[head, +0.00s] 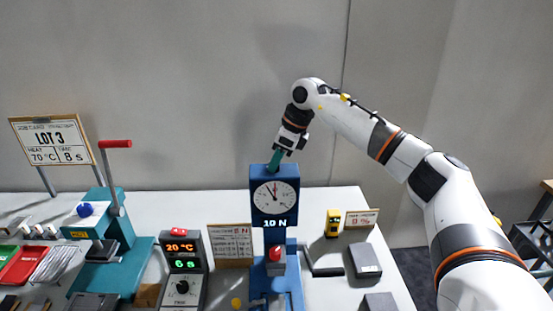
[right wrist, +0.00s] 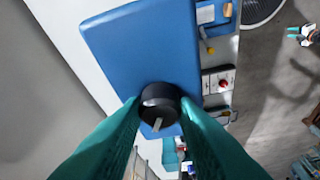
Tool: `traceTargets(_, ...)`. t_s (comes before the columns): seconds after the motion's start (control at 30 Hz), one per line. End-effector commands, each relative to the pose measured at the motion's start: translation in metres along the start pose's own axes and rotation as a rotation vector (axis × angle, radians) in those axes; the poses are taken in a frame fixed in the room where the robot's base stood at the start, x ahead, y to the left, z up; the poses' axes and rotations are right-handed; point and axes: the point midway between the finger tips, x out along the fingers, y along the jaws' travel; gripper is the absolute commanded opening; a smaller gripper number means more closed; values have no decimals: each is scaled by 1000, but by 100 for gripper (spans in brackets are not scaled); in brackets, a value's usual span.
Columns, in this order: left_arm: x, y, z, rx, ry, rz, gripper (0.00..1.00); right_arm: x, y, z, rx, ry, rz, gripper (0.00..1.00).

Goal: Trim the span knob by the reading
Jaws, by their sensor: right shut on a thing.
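The blue force gauge (head: 261,205) stands on a blue stand, with a round white dial (head: 275,197) whose dark needle points up and slightly left. Below the dial its label reads 10 N. My right gripper (head: 275,162) reaches down to the gauge's top. In the right wrist view the black span knob (right wrist: 160,98), with a pale pointer mark, sits on the blue top face. The teal fingers of my right gripper (right wrist: 160,112) are shut on its sides. The knob is hidden in the head view. My left gripper is out of view.
A teal press (head: 110,240) with a red-ended lever and a controller (head: 184,270) showing 20 °C stand to the left. A card (head: 230,243) stands beside the gauge. A yellow device (head: 333,223) and grey block (head: 364,260) lie right on the white table.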

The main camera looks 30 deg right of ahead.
Motion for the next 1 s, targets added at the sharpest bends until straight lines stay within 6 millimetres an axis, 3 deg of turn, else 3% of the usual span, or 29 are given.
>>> traceTargets(0.33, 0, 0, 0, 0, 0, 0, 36, -2, 1, -1, -1, 4, 4, 4)
traceTargets(0.37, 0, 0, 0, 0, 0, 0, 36, -2, 1, -1, -1, 4, 4, 32)
traceTargets(0.47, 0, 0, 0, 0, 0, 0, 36, -2, 1, -1, 0, 3, 3, 48)
traceTargets(0.8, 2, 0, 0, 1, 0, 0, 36, -3, 1, 0, 0, 3, 2, 49)
traceTargets(1.0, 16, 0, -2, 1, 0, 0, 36, -29, 1, 0, 0, 7, 5, 49)
